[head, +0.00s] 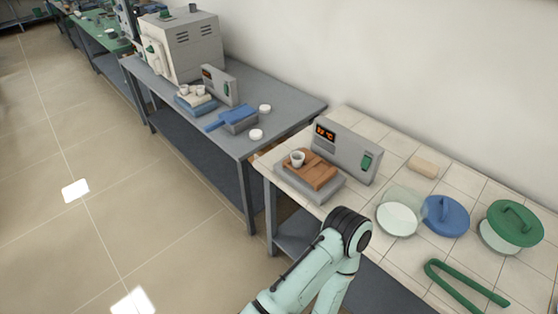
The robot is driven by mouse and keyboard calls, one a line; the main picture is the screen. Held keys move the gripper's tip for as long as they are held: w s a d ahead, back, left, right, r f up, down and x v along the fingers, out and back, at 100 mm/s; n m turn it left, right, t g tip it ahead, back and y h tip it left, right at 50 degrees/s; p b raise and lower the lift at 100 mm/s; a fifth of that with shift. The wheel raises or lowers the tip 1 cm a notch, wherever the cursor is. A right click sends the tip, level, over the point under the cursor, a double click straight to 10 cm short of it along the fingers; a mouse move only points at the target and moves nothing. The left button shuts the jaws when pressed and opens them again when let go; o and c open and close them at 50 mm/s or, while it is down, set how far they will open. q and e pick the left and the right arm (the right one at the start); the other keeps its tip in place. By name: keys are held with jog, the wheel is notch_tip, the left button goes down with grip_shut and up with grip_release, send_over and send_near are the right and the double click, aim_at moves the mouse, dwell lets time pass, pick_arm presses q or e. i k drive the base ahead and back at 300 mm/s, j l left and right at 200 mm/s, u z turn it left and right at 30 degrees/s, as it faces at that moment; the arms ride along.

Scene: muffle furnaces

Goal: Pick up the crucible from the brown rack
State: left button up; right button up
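A small white crucible (297,159) stands upright on the left part of the brown rack (320,176). The rack lies on the grey base (300,185) of a device with an orange lit display, on the tiled table. Neither of my grippers is in view. One of my arm's links rises from the bottom edge in front of the table, apart from the crucible and rack.
The device's upright panel (346,151) stands behind the rack. To the right are a glass dish (398,217), a blue lid (446,215), a green lid (515,222) and green tongs (460,284). A grey table (285,101) with a furnace (182,45) stands further left. The floor at left is clear.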

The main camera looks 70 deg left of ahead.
aim_at(298, 157)
jog(key=u, duration=2.25)
jog(key=i+j+u, duration=0.1)
jog(key=i+j, duration=0.35)
jog(key=i, duration=0.2)
